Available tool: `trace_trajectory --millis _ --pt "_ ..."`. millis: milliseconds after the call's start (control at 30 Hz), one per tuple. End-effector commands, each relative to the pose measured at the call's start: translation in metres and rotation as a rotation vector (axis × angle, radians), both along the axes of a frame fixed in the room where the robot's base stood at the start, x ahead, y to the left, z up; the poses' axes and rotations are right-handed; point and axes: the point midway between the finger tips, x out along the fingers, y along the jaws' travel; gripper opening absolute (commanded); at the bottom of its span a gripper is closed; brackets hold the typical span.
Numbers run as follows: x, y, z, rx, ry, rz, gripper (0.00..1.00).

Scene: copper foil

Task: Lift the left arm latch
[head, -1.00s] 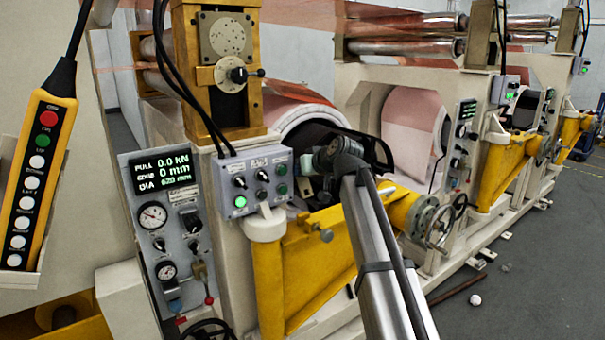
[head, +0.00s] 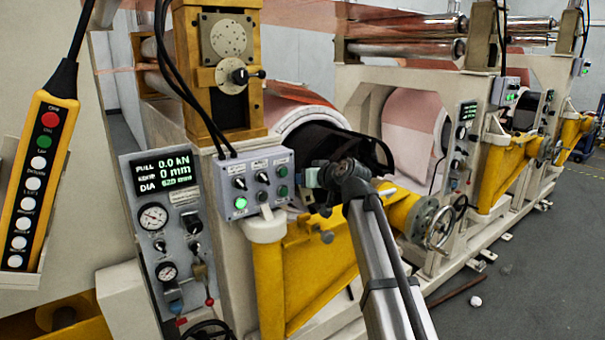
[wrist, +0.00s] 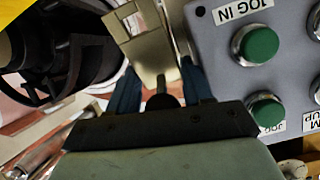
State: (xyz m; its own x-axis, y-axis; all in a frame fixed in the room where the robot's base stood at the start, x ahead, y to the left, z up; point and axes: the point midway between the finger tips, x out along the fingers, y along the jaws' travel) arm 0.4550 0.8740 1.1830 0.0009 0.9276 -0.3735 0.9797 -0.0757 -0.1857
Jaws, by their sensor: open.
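My gripper (wrist: 160,82) is open in the wrist view, with one dark blue finger on each side of a pale beige metal piece, likely the left arm latch (wrist: 150,48). I cannot tell whether the fingers touch it. A dark rounded part sits between the finger bases. In the head view my gripper (head: 312,181) is just right of the grey button box, above the yellow arm (head: 315,255). The latch cannot be made out there.
The grey button box (head: 256,182) with green JOG buttons (wrist: 262,44) is close beside the fingers. A black roll end (head: 325,142) lies behind my gripper. A gauge panel (head: 170,230) stands left, a handwheel (head: 440,228) right. Open floor lies at far right.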

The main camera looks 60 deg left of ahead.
Motion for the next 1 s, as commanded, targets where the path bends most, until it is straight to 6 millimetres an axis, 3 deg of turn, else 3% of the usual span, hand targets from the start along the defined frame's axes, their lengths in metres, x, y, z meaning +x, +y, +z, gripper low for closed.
trace_trajectory --millis 33,200,967,1000 --pt "-0.007 -0.010 -0.018 0.008 0.002 0.011 0.55" --pt "-0.007 -0.017 -0.036 0.102 0.000 0.014 0.55" --pt "-0.003 -0.025 -0.078 0.384 -0.004 0.003 0.55" --pt "-0.004 -0.033 -0.077 0.386 -0.004 0.001 0.55"
